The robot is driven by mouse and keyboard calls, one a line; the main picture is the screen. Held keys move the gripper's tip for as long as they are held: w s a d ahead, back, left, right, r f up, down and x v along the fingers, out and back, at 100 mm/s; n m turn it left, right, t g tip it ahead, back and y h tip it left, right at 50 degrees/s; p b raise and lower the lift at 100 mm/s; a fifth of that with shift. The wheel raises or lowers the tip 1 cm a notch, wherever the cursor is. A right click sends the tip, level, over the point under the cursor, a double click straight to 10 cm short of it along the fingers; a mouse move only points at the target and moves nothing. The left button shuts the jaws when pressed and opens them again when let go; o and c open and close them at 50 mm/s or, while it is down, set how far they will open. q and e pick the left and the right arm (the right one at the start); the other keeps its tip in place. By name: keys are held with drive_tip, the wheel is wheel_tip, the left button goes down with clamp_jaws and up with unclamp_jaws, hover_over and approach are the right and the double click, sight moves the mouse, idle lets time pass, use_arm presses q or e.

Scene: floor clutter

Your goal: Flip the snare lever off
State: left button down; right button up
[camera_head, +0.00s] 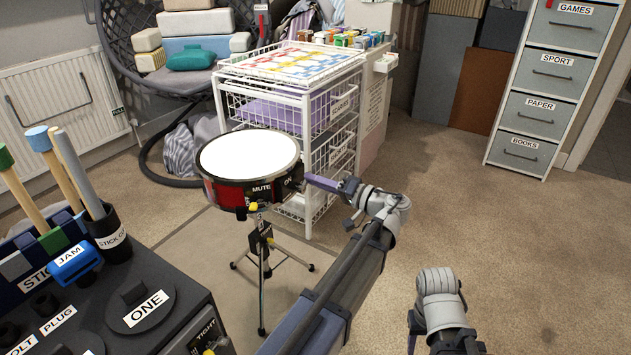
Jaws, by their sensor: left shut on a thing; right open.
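The red snare drum (225,193) with a white head stands on a black tripod stand (262,245) at the centre left. Its side carries the labels MUTE and ON. A small dark part, apparently the snare lever (297,178), sits on its right side by the ON label. My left gripper (311,181) reaches this side from the right, with its purple fingers shut at the dark part. The fingers hide much of it, so its exact position is hard to tell. My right gripper (436,322) is low at the bottom right, open and apart from the drum.
A white wire basket trolley (305,110) stands close behind the drum. A dark stand with a stick cup (112,237), a blue JAM piece (74,263) and a round ONE knob (140,305) fills the lower left. The carpet on the right is clear up to the grey drawers (535,110).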

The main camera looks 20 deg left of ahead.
use_arm(q)
drive_tip(key=shift+w+f+m, duration=0.1)
drive_tip(key=shift+f+m, duration=0.2)
drive_tip(key=shift+m, duration=0.7)
drive_tip(key=c, duration=0.8)
unclamp_jaws()
drive_tip(key=shift+c, duration=0.2)
drive_tip(key=shift+d, duration=0.1)
drive_tip(key=s+d, duration=0.1)
drive_tip(key=d, duration=0.6)
drive_tip(key=shift+d, duration=0.3)
